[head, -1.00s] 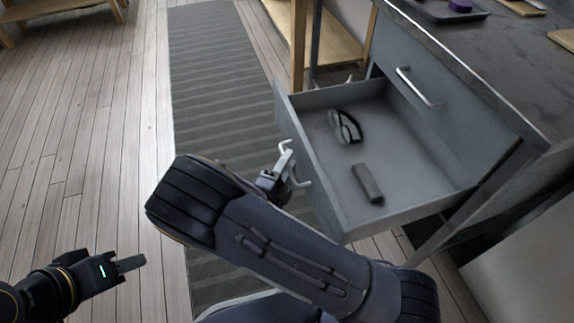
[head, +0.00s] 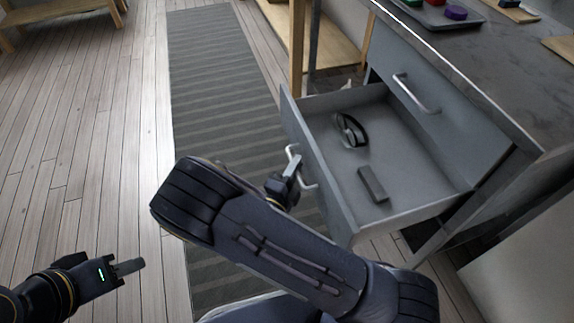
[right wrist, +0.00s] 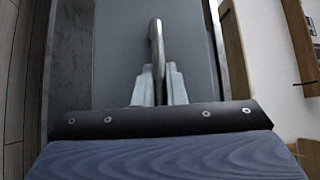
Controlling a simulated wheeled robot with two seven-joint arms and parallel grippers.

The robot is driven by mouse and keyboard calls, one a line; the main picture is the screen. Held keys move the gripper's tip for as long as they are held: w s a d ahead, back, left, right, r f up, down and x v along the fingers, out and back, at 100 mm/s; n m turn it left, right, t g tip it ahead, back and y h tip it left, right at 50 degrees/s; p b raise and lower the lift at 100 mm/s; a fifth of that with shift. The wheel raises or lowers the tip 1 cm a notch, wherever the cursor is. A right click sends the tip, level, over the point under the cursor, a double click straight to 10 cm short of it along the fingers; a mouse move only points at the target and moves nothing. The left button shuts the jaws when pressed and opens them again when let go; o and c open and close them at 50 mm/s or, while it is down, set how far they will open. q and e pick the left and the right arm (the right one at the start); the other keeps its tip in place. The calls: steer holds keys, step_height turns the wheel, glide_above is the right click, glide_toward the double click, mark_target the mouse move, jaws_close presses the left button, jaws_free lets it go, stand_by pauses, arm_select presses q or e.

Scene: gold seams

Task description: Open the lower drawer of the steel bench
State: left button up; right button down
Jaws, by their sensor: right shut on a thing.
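The lower drawer (head: 400,212) of the steel bench (head: 520,85) stands well open, with its grey front panel (head: 322,180) facing left in the head view. My right gripper (head: 293,167) is at the bar handle (head: 306,184) on that front. In the right wrist view its two fingers (right wrist: 158,88) are shut on the handle (right wrist: 156,45). My left gripper (head: 128,266) is at the lower left over the floor, away from the bench, and its finger gap cannot be made out.
Dark headphones (head: 350,130) and a grey block (head: 373,184) lie inside the drawer. The upper drawer (head: 440,100) is closed. A tray (head: 435,16) with coloured pieces is on the bench top. A striped rug (head: 215,90) and bare floor lie to the left.

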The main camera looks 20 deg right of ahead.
arm_select(q)
steer(key=shift+r, duration=0.3)
arm_select(e)
steer(key=shift+d, duration=0.5)
steer(key=c, duration=1.5)
jaws_free()
steer(key=shift+a, duration=0.1)
